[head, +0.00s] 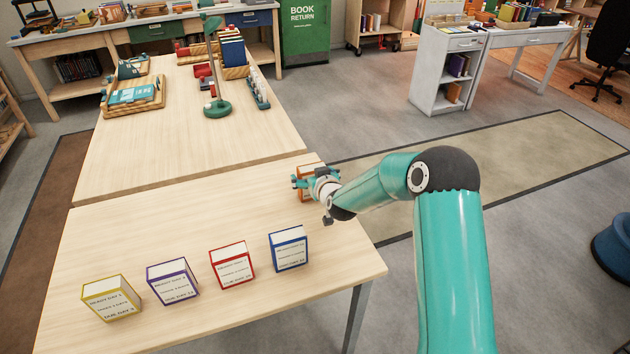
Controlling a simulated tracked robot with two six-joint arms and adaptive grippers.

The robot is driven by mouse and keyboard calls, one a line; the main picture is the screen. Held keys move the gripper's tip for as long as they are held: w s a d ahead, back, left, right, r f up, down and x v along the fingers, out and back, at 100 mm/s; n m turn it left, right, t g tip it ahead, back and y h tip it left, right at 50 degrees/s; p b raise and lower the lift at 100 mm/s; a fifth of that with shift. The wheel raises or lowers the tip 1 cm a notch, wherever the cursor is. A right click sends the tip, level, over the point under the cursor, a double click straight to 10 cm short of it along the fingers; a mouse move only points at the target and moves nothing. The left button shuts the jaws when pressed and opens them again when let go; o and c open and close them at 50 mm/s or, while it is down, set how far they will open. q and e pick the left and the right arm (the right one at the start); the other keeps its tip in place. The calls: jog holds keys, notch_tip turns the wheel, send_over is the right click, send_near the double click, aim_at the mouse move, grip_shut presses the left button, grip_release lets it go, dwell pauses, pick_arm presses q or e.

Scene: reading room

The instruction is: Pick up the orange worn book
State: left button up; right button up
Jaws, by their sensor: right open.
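The orange book (304,195) stands near the right edge of the near wooden table, by the seam with the far table. It is largely hidden behind my right gripper (303,181), and only parts of its orange edges show above and below the fingers. My right gripper is open, with its teal fingertips at the book and pointing left. I cannot tell whether the fingers touch the book or lie on both sides of it. The wear on the book is too small to see. My left gripper is not in view.
On the near table (180,225) stand a yellow block (111,298), a purple one (173,281), a red one (232,264) and a blue one (289,248), each with printed text. A green lamp (217,108) and trays stand on the far table. The table's middle is clear.

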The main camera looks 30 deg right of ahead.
jog(key=c, duration=1.1)
jog(key=shift+r, duration=0.1)
jog(key=shift+c, duration=0.2)
